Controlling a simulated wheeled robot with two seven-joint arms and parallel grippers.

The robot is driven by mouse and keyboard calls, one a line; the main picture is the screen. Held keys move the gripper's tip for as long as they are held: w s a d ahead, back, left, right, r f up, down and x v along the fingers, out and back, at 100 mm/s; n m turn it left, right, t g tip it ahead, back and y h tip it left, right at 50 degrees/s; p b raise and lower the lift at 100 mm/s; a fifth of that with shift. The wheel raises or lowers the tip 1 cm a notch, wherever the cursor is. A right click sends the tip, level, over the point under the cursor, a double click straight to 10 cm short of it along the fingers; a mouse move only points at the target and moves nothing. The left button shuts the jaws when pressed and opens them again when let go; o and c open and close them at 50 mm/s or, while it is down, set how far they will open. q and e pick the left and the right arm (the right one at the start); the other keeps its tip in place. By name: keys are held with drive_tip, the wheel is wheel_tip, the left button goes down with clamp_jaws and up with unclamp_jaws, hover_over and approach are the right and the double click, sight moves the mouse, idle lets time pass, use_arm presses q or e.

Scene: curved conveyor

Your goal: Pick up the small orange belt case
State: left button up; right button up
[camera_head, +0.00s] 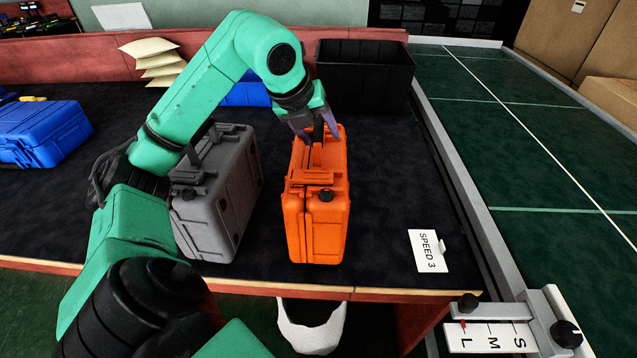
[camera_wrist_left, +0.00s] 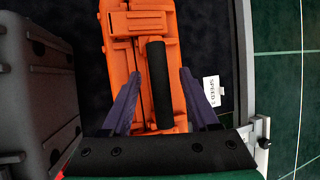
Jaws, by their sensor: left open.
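The small orange case (camera_head: 318,215) stands upright on the dark table top near its front edge, and it also shows in the left wrist view (camera_wrist_left: 117,60). Its black handle (camera_wrist_left: 159,85) stands up from its top. My left gripper (camera_head: 322,140) is above the far part of the case. In the left wrist view the open purple fingers (camera_wrist_left: 153,98) are on either side of the handle, with gaps between them and it. Whether the fingers touch the case top cannot be told. My right gripper is not in view.
A grey case (camera_head: 232,200) stands close to the left of the orange case. A black bin (camera_head: 365,75) is behind it. A blue case (camera_head: 40,132) lies at far left. A "SPEED 3" card (camera_head: 428,251) lies at right, beside the green conveyor (camera_head: 530,140).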

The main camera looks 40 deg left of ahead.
use_arm(q)
clamp_jaws()
drive_tip(key=shift+r, duration=0.2)
idle(1.1)
